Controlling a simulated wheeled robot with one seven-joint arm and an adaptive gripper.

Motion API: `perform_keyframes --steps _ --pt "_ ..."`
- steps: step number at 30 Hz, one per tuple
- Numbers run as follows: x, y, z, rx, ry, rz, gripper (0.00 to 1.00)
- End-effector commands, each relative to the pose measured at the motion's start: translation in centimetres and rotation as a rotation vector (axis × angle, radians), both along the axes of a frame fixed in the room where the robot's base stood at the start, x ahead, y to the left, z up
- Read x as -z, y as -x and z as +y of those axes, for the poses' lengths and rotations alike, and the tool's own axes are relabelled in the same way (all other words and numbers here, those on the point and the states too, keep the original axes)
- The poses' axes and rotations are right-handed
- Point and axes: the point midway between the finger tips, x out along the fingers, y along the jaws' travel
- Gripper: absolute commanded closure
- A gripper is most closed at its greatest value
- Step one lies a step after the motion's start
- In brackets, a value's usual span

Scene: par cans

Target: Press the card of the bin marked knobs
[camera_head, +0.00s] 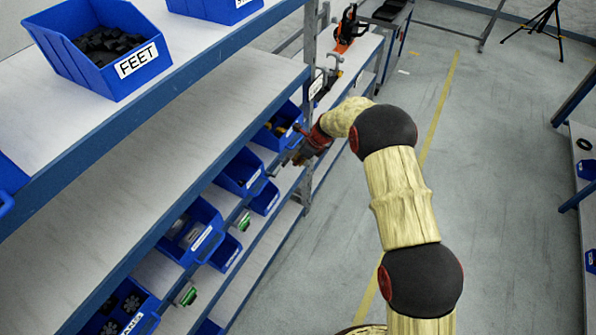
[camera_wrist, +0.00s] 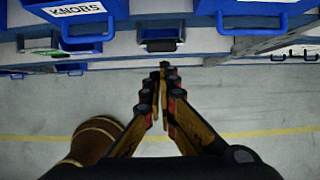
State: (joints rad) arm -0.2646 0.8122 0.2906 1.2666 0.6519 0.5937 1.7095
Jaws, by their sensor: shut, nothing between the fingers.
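In the wrist view, a blue bin with a white card reading KNOBS (camera_wrist: 76,9) is at the upper left. A second, lower blue bin there also has a small card (camera_wrist: 69,71) that appears to read KNOBS. My gripper (camera_wrist: 163,68) is shut and empty, its fingertips to the right of both cards and apart from them. In the head view my gripper (camera_head: 288,157) is in front of the shelf bins, close to a blue bin (camera_head: 240,173). I cannot tell which bin there is the knobs bin, as the small cards are unreadable.
In the head view, a bin marked FEET (camera_head: 136,61) stands on the upper shelf. Other blue bins (camera_head: 196,232) stand on the lower shelves. Green items (camera_head: 187,294) sit at the shelf edge. Floor (camera_head: 330,270) to the right is clear, with a yellow line.

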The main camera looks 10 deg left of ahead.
Motion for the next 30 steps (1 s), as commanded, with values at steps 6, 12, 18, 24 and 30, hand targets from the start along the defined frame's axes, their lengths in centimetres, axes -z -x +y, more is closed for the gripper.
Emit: perform_keyframes --steps 6,12,18,24,30 --pt "-3.1 -0.3 0.7 0.000 -0.001 -0.001 1.00" --pt "-4.0 -0.4 0.9 0.000 0.000 -0.001 1.00" --pt "-4.0 -0.4 0.9 0.001 0.000 0.000 1.00" --pt "-4.0 -0.4 0.9 0.000 0.000 0.000 1.00" --pt "-4.0 -0.4 0.9 -0.042 0.007 -0.018 1.00"
